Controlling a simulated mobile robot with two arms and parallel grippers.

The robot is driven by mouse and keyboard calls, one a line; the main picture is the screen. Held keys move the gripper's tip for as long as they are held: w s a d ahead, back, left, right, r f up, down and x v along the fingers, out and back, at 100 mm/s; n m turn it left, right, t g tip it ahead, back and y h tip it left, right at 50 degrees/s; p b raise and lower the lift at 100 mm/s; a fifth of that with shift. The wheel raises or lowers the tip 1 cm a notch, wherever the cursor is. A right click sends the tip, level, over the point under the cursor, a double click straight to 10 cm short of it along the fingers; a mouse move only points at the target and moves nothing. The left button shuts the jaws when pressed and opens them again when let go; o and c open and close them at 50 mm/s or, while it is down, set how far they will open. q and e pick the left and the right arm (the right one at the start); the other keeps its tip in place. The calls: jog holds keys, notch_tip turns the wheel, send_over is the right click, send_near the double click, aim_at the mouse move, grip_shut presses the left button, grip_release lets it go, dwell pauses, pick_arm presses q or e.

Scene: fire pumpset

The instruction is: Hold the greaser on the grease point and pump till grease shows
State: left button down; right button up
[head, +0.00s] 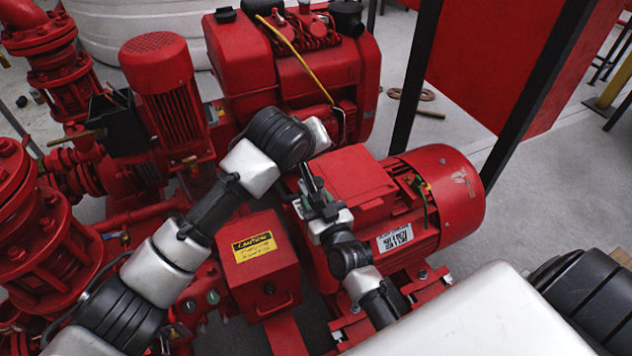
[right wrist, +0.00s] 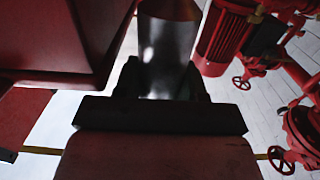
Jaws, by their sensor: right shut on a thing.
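My right gripper (head: 312,184) is at the side of the red electric motor (head: 452,188), by the flat red box on it. In the right wrist view its dark fingers (right wrist: 162,82) are shut around a shiny dark grey cylinder (right wrist: 168,45), which looks like the greaser's barrel. The greaser's ends are hidden or too dark to make out. I cannot make out the grease point, nor any grease. My left arm reaches in from the left and bends over the machine; its gripper cannot be made out.
A red box with a yellow caution label (head: 254,247) stands between my arms. The red engine (head: 285,65) is behind. Red pumps and pipes (head: 45,215) crowd the left. Black frame posts (head: 413,80) rise behind the motor. Grey floor (head: 555,185) is clear at the right.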

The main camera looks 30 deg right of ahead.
jog(key=o, duration=1.1)
pick_arm(q)
jog(key=shift+a, duration=0.2)
pick_arm(e)
jog(key=shift+r, duration=0.1)
